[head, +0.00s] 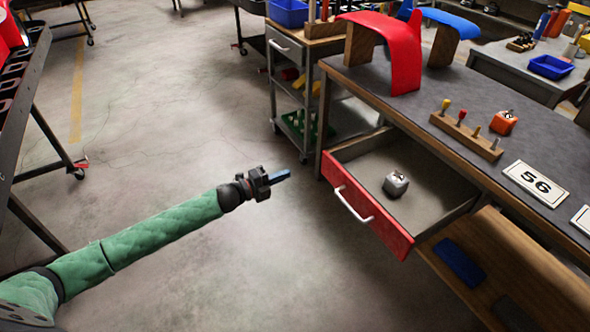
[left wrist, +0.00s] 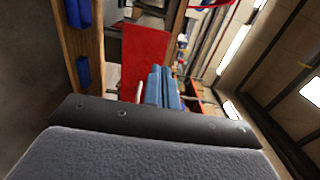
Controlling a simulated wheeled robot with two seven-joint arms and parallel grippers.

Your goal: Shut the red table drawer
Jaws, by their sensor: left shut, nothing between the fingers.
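The red table drawer (head: 366,208) stands pulled out of the grey-topped table (head: 365,75), with a white bar handle (head: 353,206) on its red front. A small grey-and-white block (head: 396,184) lies inside it. My left gripper (head: 281,176) is shut and empty, in the air to the left of the drawer front and apart from it in the head view. In the left wrist view my blue fingers (left wrist: 162,88) are together, with the red drawer front (left wrist: 144,52) beyond them. My right gripper is not in view.
A wooden lower shelf (head: 515,270) holds a blue item. A grey cart (head: 290,75) stands behind. The floor around my left arm is clear.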

